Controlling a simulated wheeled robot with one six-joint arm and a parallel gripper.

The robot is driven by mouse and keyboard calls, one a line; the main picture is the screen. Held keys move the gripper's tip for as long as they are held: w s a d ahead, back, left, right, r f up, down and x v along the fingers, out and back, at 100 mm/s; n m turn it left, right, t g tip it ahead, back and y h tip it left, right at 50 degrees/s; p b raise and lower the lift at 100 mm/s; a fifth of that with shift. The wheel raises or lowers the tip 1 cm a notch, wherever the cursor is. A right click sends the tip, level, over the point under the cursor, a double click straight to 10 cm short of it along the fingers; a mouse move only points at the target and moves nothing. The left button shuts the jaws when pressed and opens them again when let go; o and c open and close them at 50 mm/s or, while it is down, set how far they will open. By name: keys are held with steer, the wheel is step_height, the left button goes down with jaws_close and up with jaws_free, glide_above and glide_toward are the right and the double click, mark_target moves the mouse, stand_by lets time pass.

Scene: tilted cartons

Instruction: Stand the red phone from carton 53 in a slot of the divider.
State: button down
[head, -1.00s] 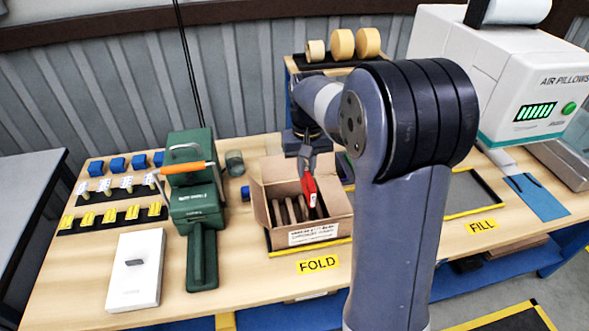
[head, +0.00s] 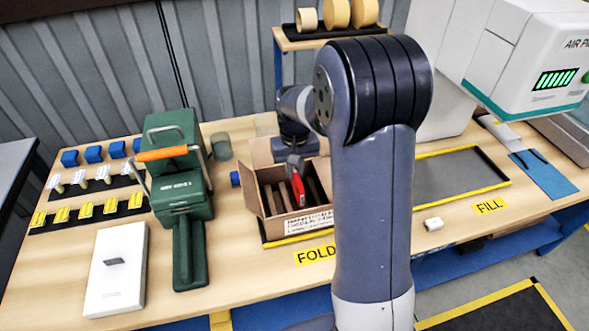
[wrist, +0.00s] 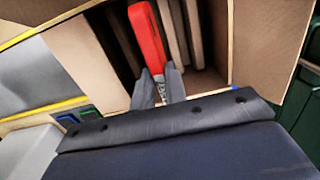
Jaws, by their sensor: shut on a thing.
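The red phone (head: 298,188) is held over or in the open carton (head: 308,222), tilted, among the brown divider slats (head: 312,190). In the wrist view the phone (wrist: 147,38) lies along dark gaps, with pale brown slats (wrist: 195,35) to its right. My gripper (wrist: 158,88) is shut on the near end of the phone. In the head view my gripper (head: 294,161) is at the phone's upper end. How deep the phone's lower end sits, and whether it is inside a slot, I cannot tell. The print on the carton's label is too small to read.
A green tape machine (head: 184,190) with an orange handle stands left of the carton. A white box (head: 117,270) lies further left. An empty dark tray (head: 455,178) is right of my arm. A small white object (head: 433,224) lies near the bench's front edge.

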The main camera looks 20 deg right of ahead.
steer(key=shift+f+b, duration=3.35)
steer(key=shift+f, duration=1.35)
steer(key=shift+f, duration=0.3)
steer(key=c, duration=1.3)
jaws_free()
steer(key=shift+c, duration=0.2)
steer(key=shift+r, duration=0.1)
step_height(320, 180, up, 11)
steer(key=shift+f, duration=0.15)
